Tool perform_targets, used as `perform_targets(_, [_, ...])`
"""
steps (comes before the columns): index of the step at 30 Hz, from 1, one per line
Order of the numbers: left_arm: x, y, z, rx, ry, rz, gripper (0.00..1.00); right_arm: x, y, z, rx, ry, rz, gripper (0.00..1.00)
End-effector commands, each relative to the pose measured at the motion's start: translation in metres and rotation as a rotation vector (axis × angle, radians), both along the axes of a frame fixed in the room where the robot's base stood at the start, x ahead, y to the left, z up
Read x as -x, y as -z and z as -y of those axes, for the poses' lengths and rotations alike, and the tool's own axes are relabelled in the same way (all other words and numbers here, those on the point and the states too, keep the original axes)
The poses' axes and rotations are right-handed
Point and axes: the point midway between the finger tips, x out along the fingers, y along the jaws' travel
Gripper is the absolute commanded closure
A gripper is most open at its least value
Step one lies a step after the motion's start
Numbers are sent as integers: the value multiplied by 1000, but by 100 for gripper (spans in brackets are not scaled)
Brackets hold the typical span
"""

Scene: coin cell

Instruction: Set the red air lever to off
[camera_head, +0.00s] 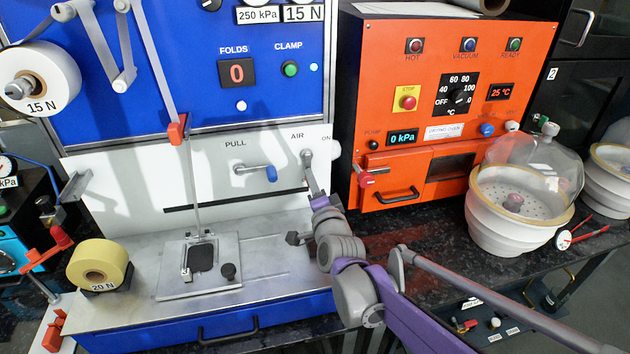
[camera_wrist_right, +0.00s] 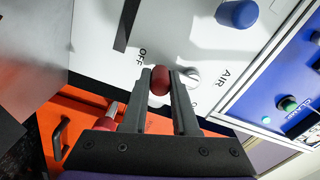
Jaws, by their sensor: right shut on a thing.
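The air lever (camera_head: 310,172) is on the white panel of the blue machine, under the AIR label, and points downward from its silver pivot. In the right wrist view its red knob (camera_wrist_right: 160,80) sits between the two dark fingers of my right gripper (camera_wrist_right: 164,84), near the OFF lettering (camera_wrist_right: 140,58). The ON lettering is by the pivot (camera_wrist_right: 189,78). In the head view my right gripper (camera_head: 317,197) covers the knob and the lower end of the lever. The gripper is shut on the knob. My left gripper is not in view.
A blue-tipped PULL lever (camera_head: 258,172) is left of the air lever. The orange vacuum oven (camera_head: 420,185) stands close on the right, with a red handle (camera_head: 368,180). A glass dome (camera_head: 540,165) and white bowl are farther right. The metal machine deck (camera_head: 150,230) lies below.

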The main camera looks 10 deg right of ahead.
Motion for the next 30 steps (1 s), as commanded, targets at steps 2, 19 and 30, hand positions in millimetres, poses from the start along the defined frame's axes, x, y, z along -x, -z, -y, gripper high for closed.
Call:
perform_targets(2, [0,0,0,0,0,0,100,0,0,-1,-13,-1,-1,100])
perform_targets(19, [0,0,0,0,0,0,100,0,0,-2,-26,-1,-2,58])
perform_targets(30, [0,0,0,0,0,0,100,1,0,-1,-25,0,-1,43])
